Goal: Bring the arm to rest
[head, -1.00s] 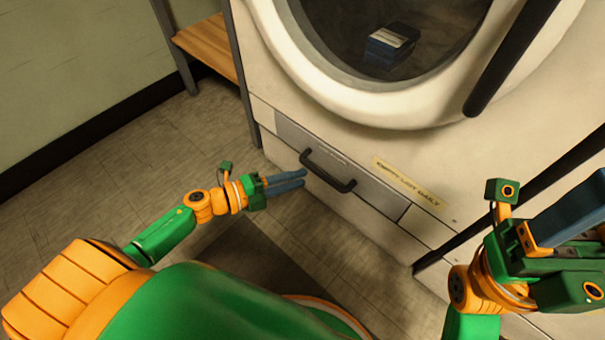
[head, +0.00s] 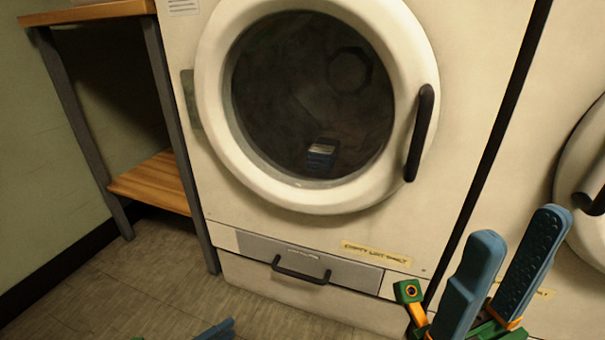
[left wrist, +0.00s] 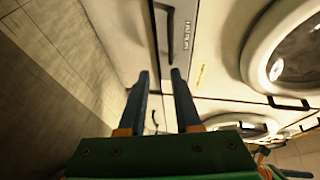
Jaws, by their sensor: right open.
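My left gripper shows only as blue fingertips (head: 217,331) at the bottom edge of the head view, over the floor in front of the machine; the rest of that arm is out of this view. In the left wrist view its two blue fingers (left wrist: 159,76) stand apart with nothing between them. My right gripper (head: 518,238) is at the lower right of the head view, fingers pointing up, open and empty, in front of the machines.
A white front-loading machine (head: 215,175) has its round door shut, with a dark blue item (head: 321,154) behind the glass. Its lower drawer (head: 345,270) has a black handle (head: 300,270) and looks shut. A wooden shelf unit (head: 155,183) stands left. Another machine (head: 575,75) is right.

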